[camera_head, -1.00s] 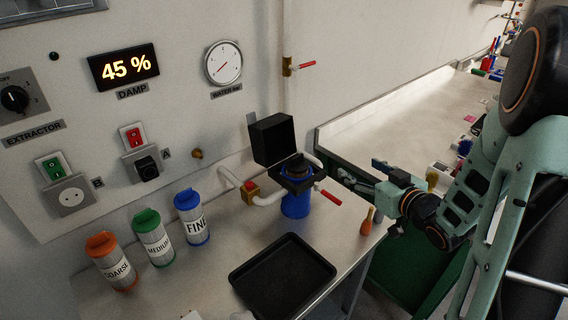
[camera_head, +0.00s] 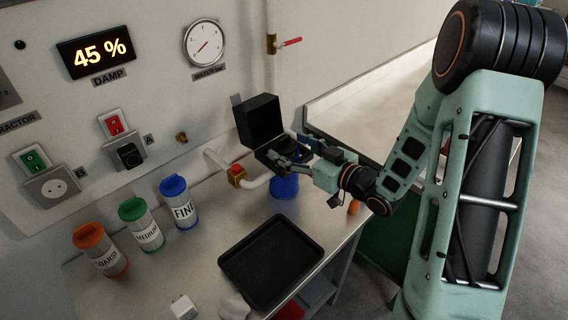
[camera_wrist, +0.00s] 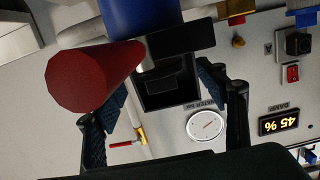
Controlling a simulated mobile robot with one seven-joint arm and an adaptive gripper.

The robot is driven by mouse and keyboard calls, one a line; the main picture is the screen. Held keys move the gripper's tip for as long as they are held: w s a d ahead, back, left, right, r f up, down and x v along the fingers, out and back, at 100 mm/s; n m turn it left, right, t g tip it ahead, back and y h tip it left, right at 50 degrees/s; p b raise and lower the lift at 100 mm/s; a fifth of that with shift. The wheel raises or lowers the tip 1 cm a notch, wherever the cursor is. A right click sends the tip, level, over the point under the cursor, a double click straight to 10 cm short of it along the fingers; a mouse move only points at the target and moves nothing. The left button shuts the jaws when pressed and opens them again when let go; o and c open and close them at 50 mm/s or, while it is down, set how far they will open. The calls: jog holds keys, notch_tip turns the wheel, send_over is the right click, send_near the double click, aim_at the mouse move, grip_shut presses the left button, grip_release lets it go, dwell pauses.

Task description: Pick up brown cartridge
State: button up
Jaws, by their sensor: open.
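My gripper (camera_head: 286,150) is open at the blue device (camera_head: 284,187), with its fingers at the rim of the device's top. A dark round thing (camera_head: 287,144) shows there between the fingers. It may be the brown cartridge, but I cannot tell its colour or shape for sure. In the wrist view, which is upside down, the two fingers (camera_wrist: 158,78) stand wide apart with no object gripped. The blue body (camera_wrist: 140,14) is at the top of that view, and a red handle (camera_wrist: 92,78) looms large at left. The device's open black lid (camera_wrist: 168,85) is behind the fingers.
A black tray (camera_head: 230,262) lies on the bench, with coarse (camera_head: 101,250), medium (camera_head: 142,224) and fine (camera_head: 180,202) canisters to its left. A pipe with a brass fitting (camera_head: 237,174) is left of the device. An orange handle (camera_head: 354,207) stands right of it.

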jog(key=shift+x, duration=1.4)
jog(key=shift+d, duration=0.1)
jog(key=c, duration=1.7)
jog(key=shift+r, duration=0.1)
jog(key=shift+c, duration=0.2)
